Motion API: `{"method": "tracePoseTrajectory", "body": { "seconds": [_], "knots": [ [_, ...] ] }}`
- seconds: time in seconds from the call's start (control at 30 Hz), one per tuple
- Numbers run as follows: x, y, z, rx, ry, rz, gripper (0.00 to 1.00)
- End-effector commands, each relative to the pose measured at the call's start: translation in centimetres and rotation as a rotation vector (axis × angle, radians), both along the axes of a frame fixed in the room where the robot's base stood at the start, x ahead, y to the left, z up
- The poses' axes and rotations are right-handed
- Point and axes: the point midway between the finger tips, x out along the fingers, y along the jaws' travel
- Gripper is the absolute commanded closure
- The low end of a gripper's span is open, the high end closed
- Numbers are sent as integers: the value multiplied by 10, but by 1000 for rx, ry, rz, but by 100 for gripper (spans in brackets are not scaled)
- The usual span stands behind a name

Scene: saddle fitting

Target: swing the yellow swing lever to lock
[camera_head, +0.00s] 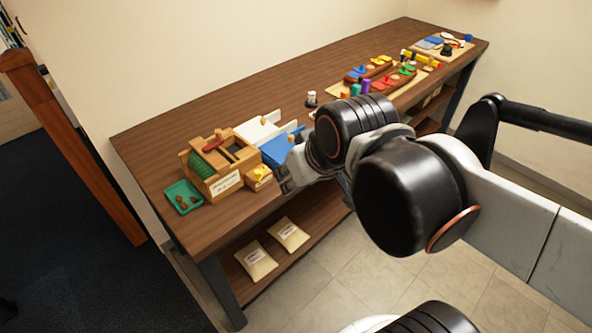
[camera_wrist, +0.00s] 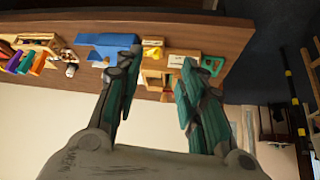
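The yellow swing lever (camera_head: 262,172) sits on a small wooden block at the front of the bench, between the wooden box and a blue block. In the wrist view a small yellow part (camera_wrist: 152,42), which looks like the same lever, shows beyond and between my fingertips. Its exact angle is too small to tell. My gripper (camera_wrist: 161,55) is open, its two green-padded fingers wide apart with nothing between them. In the head view my arm hides most of the gripper; its dark end shows just right of the lever, apart from it.
A wooden box (camera_head: 224,184) with a label stands left of the lever, with a green tray (camera_head: 183,197) beside it. A blue block (camera_head: 277,152) and a white block (camera_head: 257,132) stand close behind. Colored parts lie on boards farther along the bench (camera_head: 215,107). Bags rest on the lower shelf.

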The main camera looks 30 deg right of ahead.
Motion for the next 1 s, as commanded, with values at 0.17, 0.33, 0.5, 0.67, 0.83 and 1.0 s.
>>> {"method": "tracePoseTrajectory", "body": {
  "seconds": [0.17,0.33,0.5,0.67,0.83,1.0],
  "knots": [
    [-4,0,-1,4,-9,-12,63],
    [-4,0,0,4,-10,-14,63],
    [-3,0,0,3,-8,-13,63],
    [9,0,8,-5,23,2,63],
    [38,-1,20,-26,102,42,63],
    [72,-2,25,-45,191,89,63]
  ]
}}
